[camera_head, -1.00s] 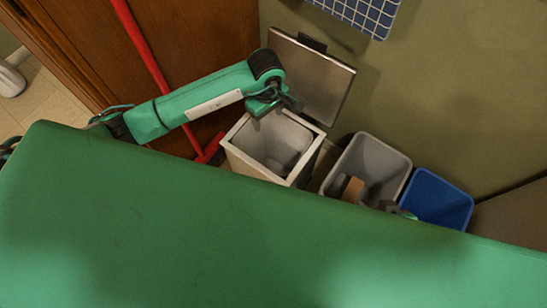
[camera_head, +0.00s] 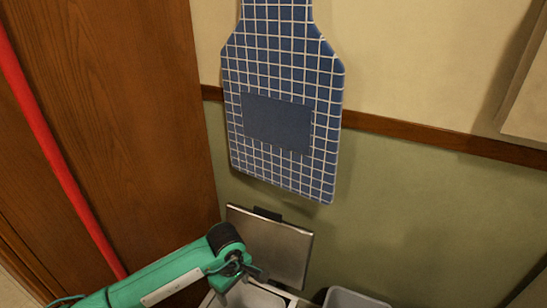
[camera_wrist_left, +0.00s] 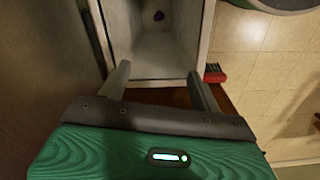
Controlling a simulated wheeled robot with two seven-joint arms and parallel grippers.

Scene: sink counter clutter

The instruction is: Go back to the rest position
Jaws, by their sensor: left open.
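My left gripper (camera_head: 250,272) shows at the bottom of the head view, at the end of my green arm, by the open bin (camera_head: 262,300). In the left wrist view my left gripper (camera_wrist_left: 158,77) has its two fingers spread apart with nothing between them. The fingers point over the near edge of the bin's opening (camera_wrist_left: 155,82). A small dark purple thing (camera_wrist_left: 159,16) lies deep inside the bin. The bin's metal lid (camera_head: 275,245) stands raised against the wall. My right gripper is out of view.
A blue checked apron (camera_head: 280,100) hangs on the wall. A red pole (camera_head: 52,150) leans by the brown wooden door (camera_head: 120,100). A grey bin (camera_head: 350,299) stands right of the open bin. A red brush head (camera_wrist_left: 214,73) lies near tiled floor.

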